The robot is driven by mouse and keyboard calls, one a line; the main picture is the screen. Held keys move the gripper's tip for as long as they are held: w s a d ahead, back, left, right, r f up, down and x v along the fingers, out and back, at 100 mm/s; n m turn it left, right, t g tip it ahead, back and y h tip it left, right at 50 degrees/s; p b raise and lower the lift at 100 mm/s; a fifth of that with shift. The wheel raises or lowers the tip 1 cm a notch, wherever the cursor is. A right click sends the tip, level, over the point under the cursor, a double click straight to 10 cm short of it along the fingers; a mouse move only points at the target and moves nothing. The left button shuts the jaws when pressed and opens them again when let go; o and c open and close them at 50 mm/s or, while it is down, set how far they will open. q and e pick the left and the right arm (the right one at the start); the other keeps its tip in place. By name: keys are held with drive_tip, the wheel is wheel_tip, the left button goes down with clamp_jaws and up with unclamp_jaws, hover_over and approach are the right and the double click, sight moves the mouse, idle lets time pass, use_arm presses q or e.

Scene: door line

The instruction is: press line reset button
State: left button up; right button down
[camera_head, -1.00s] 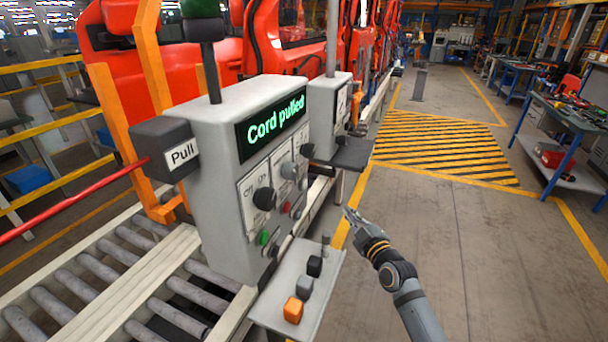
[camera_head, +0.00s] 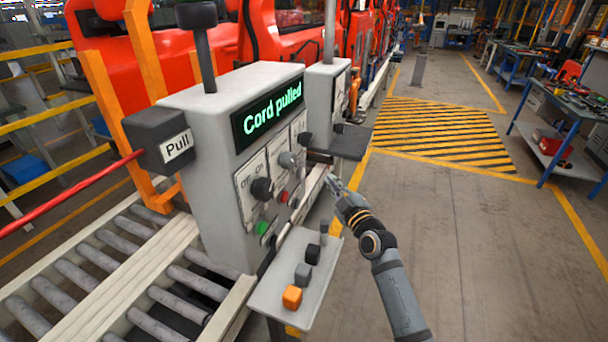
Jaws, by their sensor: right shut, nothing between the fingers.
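The grey control box (camera_head: 222,130) stands at the roller line, its display (camera_head: 268,112) reading "Cord pulled" in green. Its right-hand face carries a black knob (camera_head: 262,189), a grey knob (camera_head: 287,160), a small red button (camera_head: 284,196) and a green button (camera_head: 262,227). Their small labels are too small to read, so I cannot tell which one is the line reset button. My right gripper (camera_head: 331,182) is shut and empty, to the right of this face and apart from the buttons. My left gripper is out of view.
A small shelf (camera_head: 268,290) below the box holds orange, grey and black blocks. A dark ledge (camera_head: 350,143) juts from the second box (camera_head: 322,95) just beyond my gripper. A red cord (camera_head: 70,195) runs left from the "Pull" housing (camera_head: 160,135).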

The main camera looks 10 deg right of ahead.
sight(301, 173)
drive_tip(key=shift+w+a+b, duration=0.25)
drive_tip(key=shift+w+a, duration=0.45)
drive_tip(key=shift+a, duration=0.35)
drive_tip(key=shift+w+a+b, duration=0.25)
drive_tip(key=shift+w+a, duration=0.45)
drive_tip(key=shift+a, duration=0.35)
drive_tip(key=shift+w+a+b, duration=0.25)
drive_tip(key=shift+a+b, duration=0.05)
drive_tip(key=shift+a, duration=0.05)
drive_tip(key=shift+w+a+b, duration=0.3)
drive_tip(key=shift+w+a, duration=0.05)
drive_tip(key=shift+a, duration=0.1)
idle(0.9)
drive_tip(key=shift+s+d, duration=0.6)
drive_tip(key=shift+d, duration=0.2)
